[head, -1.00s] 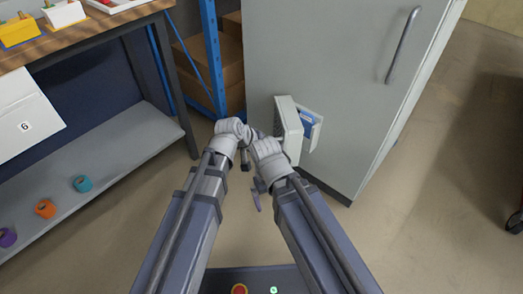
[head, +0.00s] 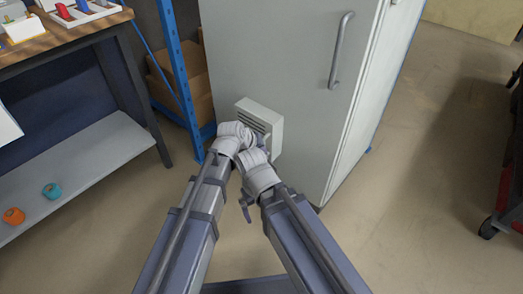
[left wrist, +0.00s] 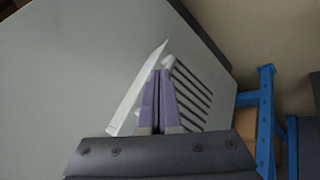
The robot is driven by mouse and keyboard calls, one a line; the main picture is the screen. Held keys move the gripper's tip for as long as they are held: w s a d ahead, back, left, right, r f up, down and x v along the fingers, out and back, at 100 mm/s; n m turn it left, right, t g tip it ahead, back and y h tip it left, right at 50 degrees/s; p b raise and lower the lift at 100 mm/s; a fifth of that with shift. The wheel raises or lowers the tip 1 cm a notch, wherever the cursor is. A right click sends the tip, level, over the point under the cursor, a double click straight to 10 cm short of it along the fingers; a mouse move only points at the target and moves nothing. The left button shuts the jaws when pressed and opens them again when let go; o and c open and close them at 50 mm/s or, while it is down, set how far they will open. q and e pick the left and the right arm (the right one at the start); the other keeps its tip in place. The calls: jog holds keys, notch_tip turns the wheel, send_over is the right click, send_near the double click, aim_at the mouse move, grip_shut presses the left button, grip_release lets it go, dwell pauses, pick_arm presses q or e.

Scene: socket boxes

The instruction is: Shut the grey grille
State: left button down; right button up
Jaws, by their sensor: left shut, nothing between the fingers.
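The grey grille (head: 259,117) is a slatted cover low on the front of the grey cabinet (head: 275,50). In the head view it lies flat or nearly flat over its box, and no inside shows; the arms hide its lower left part. The left wrist view shows its dark slats (left wrist: 193,92) and a pale side face. My left gripper (left wrist: 158,72) is shut and empty, its purple fingers in front of the grille; contact cannot be told. My right gripper (head: 246,212) is partly visible below its wrist, and its jaws cannot be made out.
A blue shelf rack (head: 178,75) with cardboard boxes (head: 195,90) stands left of the cabinet. A workbench (head: 75,43) with a lower shelf is at far left. A red and black cart (head: 507,210) is at right. The floor right of the cabinet is clear.

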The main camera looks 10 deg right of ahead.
pick_arm(q)
jog(key=shift+w+d, duration=0.1)
jog(key=shift+d, duration=0.15)
dwell(0.3)
jog(key=shift+r, duration=0.1)
jog(key=p+v, duration=0.6)
jog(key=v, duration=0.1)
jog(key=shift+r, duration=0.25)
jog(key=shift+a, duration=0.1)
